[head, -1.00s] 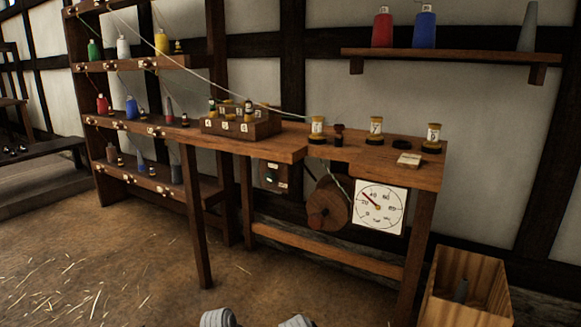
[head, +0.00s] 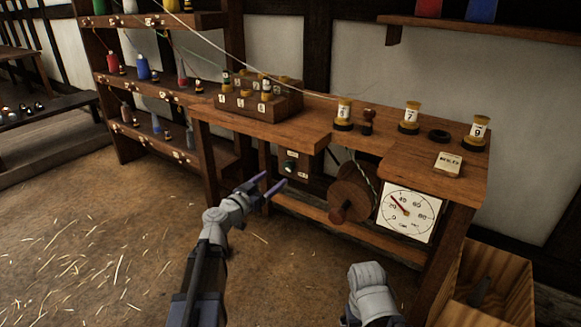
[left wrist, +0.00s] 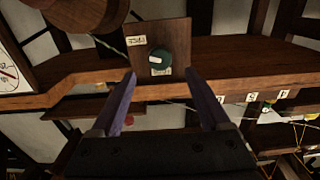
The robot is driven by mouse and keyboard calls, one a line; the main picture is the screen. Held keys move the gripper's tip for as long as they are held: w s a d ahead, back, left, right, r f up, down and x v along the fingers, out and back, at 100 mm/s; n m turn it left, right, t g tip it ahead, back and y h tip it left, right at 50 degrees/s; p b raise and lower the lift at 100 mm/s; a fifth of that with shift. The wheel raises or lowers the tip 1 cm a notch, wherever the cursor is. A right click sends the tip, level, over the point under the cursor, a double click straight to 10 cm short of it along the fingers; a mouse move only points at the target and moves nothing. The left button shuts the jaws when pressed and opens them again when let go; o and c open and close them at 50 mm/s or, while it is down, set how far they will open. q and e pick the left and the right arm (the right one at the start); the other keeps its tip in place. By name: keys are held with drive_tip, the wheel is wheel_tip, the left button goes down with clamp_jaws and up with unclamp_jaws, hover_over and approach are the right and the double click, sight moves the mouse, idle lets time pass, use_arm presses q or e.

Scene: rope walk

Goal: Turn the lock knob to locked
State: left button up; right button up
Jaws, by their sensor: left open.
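The lock knob (head: 290,167) is a round dark green knob on a brown panel (head: 303,162) below the bench top. In the left wrist view the knob (left wrist: 160,59) faces me, with a white mark on its left part and two small labels on the panel, too small to read surely. My left gripper (head: 273,186) is open and empty, in front of the panel and slightly below and left of the knob. In the left wrist view its fingers (left wrist: 164,76) stand apart with the knob beyond the gap, not touched. Only a grey part of my right arm shows.
The wooden bench (head: 250,124) carries numbered bobbins and a box of bobbins. A wooden reel (head: 350,195) and a dial (head: 408,211) sit right of the panel. A wooden bin (head: 515,290) stands at the right. Open floor lies at the left.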

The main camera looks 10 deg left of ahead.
sight(287, 169)
use_arm(q)
drive_tip(key=x, duration=0.7)
drive_tip(key=shift+w+d, duration=0.1)
drive_tip(key=shift+w, duration=0.2)
drive_tip(key=shift+c, duration=0.3)
clamp_jaws()
